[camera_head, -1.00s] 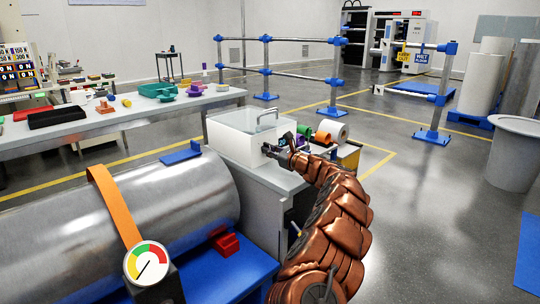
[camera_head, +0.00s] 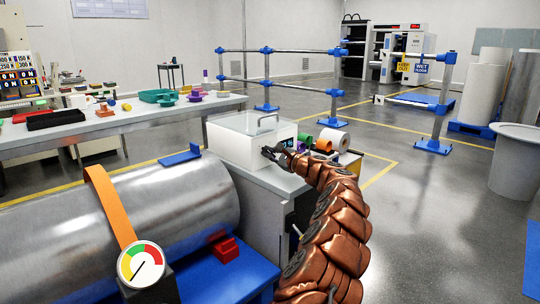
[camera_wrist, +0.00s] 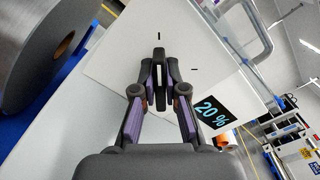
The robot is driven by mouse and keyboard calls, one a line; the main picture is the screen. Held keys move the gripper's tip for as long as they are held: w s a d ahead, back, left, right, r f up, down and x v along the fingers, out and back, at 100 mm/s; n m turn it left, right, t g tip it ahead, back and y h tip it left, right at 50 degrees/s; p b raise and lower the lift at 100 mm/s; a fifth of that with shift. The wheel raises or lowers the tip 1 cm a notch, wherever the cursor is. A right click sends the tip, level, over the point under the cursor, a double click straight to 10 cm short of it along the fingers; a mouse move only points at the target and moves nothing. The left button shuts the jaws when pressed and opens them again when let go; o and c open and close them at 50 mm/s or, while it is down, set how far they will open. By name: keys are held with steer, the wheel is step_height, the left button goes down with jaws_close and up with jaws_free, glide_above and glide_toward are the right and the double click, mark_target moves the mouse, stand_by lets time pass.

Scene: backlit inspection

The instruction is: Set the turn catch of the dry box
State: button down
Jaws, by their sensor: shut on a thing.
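The dry box (camera_head: 229,147) is a white box with a clear lid and a handle on top. It stands on a grey cabinet, and its front face (camera_wrist: 112,62) fills the middle of the wrist view, tilted. A dark display (camera_wrist: 212,112) on that face reads 20 %. The turn catch (camera_wrist: 158,74) shows as a small pale bar between my fingertips, mostly hidden by them. It lies in line with one black mark (camera_wrist: 158,36); another mark (camera_wrist: 194,69) is off to its right. My gripper (camera_wrist: 158,82) is shut on the catch, also seen in the head view (camera_head: 270,153).
A large metal cylinder (camera_head: 165,210) with an orange strap and a gauge lies left of my arm. Coloured rolls (camera_head: 334,139) stand right behind the box. A workbench with trays is at the back left. Open floor lies to the right.

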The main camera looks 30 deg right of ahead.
stand_by(0.3)
steer(key=c, duration=1.2)
jaws_free()
steer(key=shift+v, duration=0.8)
steer(key=shift+s+d, duration=0.15)
steer(key=shift+s, duration=0.5)
steer(key=shift+v, duration=4.55)
